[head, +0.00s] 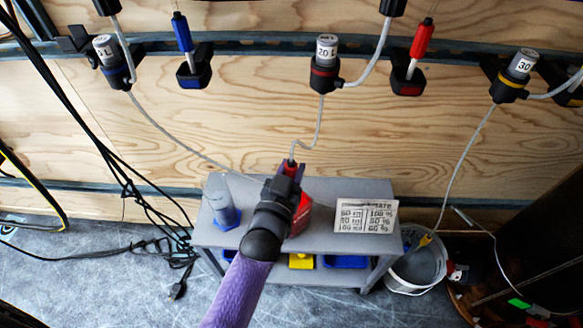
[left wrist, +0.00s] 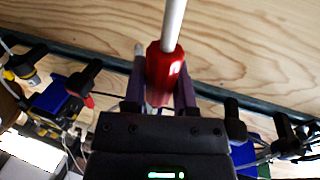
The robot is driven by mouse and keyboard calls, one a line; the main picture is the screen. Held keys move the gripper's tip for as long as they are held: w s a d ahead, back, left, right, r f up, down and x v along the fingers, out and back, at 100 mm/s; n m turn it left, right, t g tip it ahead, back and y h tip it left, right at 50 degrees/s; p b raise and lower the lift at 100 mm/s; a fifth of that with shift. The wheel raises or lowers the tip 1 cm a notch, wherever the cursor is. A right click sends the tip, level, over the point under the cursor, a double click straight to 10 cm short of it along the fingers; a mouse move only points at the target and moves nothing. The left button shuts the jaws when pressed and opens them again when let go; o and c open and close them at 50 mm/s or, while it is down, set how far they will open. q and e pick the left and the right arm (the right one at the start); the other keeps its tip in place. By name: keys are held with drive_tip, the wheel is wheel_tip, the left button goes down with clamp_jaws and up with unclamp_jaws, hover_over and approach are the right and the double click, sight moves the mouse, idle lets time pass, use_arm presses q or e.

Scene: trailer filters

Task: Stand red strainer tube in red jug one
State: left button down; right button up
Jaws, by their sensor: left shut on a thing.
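The red strainer tube is a pale hose with a red end. The hose (head: 318,125) hangs from the red-ringed filter (head: 325,62) on the wall. Its red end (left wrist: 165,72) sits between my left fingers in the left wrist view, with the pale tube rising from it. My left gripper (head: 290,170) is shut on it, above the grey bench. A red jug (head: 302,216) stands on the bench, partly hidden by my gripper and wrist. I cannot tell whether the strainer is above the jug's mouth or beside it. My right gripper is not in view.
A white bucket (head: 416,268) stands right on the floor. Other filters (head: 513,75) and hoses hang on the wooden wall. Black cables (head: 150,215) hang at left.

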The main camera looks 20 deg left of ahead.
use_arm(q)
drive_tip(key=shift+f, duration=0.35)
drive_tip(key=shift+c, duration=1.6)
unclamp_jaws()
drive_tip(key=s+p, duration=0.3)
drive_tip(key=s, duration=0.7)
drive_tip(key=shift+p, duration=0.35)
drive_tip(key=shift+d, duration=0.1)
